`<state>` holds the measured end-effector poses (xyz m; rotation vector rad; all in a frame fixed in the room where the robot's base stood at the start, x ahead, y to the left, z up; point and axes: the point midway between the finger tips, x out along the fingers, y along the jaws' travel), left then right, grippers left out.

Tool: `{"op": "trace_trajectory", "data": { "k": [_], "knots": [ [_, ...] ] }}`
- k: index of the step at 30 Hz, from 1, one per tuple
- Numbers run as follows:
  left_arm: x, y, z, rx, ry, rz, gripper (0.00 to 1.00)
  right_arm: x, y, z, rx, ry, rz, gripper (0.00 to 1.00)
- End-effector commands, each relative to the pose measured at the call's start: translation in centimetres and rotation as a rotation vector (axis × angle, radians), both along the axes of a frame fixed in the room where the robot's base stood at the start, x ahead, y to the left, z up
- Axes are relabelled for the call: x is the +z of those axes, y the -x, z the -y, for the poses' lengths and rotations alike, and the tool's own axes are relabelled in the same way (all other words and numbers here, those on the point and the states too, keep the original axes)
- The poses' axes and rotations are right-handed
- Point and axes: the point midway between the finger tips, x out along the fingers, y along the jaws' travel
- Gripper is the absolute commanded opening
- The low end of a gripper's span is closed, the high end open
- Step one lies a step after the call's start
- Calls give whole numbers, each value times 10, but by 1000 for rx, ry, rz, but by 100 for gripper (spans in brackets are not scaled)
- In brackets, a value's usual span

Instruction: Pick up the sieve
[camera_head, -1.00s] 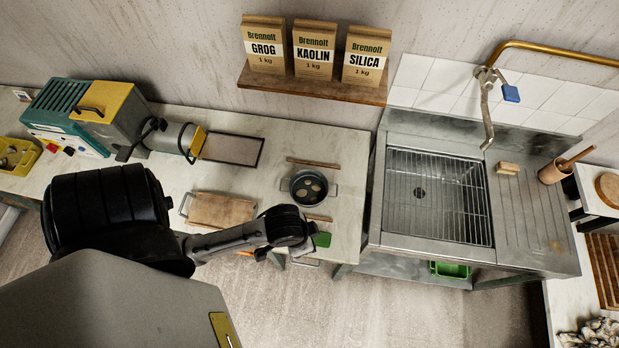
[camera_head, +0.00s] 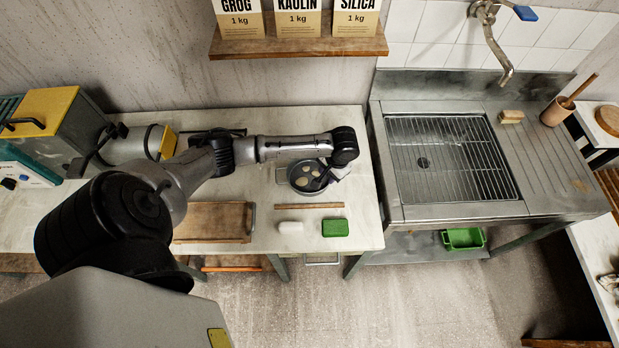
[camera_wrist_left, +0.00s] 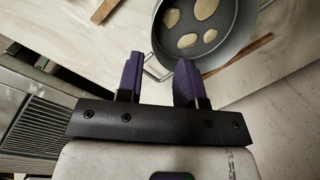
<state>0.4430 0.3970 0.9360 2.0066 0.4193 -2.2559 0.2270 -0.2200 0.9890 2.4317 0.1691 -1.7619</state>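The sieve (camera_head: 300,187) looks like a round, dark grey pan with wire side handles. It stands on the worktable with several pale flat pieces inside. In the left wrist view the sieve (camera_wrist_left: 230,52) is at the top, with its near handle in or just beyond the gap between my fingers. My left gripper (camera_head: 334,174) is over its right side in the head view, partly hiding the rim. In the wrist view the purple fingers of the left gripper (camera_wrist_left: 158,63) are apart, and I see no grip on the handle. My right gripper is out of view.
A wooden board (camera_head: 212,222) is to the left. The steel sink (camera_head: 450,211) stands to the right. A shelf (camera_head: 298,47) with bags hangs behind.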

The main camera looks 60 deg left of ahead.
Motion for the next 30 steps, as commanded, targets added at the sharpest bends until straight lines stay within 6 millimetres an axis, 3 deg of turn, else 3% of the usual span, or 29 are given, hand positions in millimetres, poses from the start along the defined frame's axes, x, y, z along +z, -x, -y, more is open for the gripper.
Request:
{"op": "trace_trajectory", "data": {
  "k": [6, 17, 24, 30],
  "knots": [
    [-36, 5, -3, -2, 1, -2, 34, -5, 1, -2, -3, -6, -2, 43],
    [-58, 7, -4, -3, 1, 0, 34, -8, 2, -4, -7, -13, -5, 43],
    [-89, 7, -4, -4, 1, 0, 34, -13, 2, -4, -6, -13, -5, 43],
    [-102, 9, -6, -4, 0, 1, 34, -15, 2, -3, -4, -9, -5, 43]
  ]
}}
